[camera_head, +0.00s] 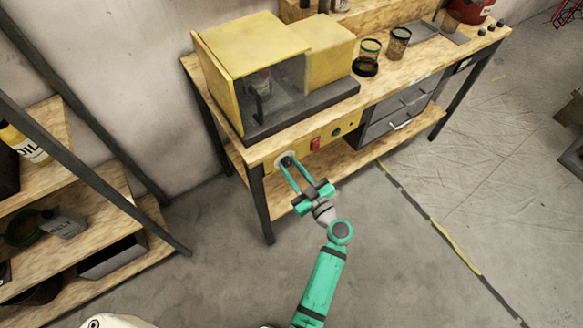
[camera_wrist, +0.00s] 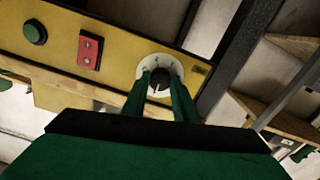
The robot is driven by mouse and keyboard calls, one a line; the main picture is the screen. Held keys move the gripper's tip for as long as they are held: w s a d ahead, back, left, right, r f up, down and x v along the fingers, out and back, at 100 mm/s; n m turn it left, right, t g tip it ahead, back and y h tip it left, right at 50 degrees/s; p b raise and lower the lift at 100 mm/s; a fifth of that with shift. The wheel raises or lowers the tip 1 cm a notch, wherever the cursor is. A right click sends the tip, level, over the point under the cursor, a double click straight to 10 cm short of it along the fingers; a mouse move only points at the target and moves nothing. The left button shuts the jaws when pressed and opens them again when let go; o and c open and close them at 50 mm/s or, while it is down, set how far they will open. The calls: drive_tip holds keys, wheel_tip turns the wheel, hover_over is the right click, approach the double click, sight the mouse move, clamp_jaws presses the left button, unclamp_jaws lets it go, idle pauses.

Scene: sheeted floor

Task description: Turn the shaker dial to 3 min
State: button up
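The shaker dial is a black knob (camera_wrist: 159,82) on a round white scale plate (camera_wrist: 146,66), set in the yellow front panel (camera_wrist: 120,62). A light pointer mark shows on the knob, but the scale figures are too small to read. In the head view the dial (camera_head: 285,157) is at the left end of the panel under the bench top. My gripper (camera_wrist: 161,84) has its two green fingers at the dial, one on each side of the knob. The fingers stand apart; I cannot tell whether they press on the knob. My gripper (camera_head: 288,162) partly covers the dial.
A red switch (camera_wrist: 90,50) and a green button (camera_wrist: 35,32) sit on the same panel. The yellow shaker housing (camera_head: 240,60) stands on the bench above. A shelf (camera_head: 95,225) is at the left.

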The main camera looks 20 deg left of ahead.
drive_tip(key=shift+m, duration=0.5)
drive_tip(key=m, duration=0.2)
drive_tip(key=shift+m, duration=0.4)
drive_tip(key=m, duration=0.3)
drive_tip(key=shift+m, duration=0.4)
drive_tip(key=m, duration=1.5)
drive_tip(key=shift+r, duration=0.1)
drive_tip(key=m, duration=0.7)
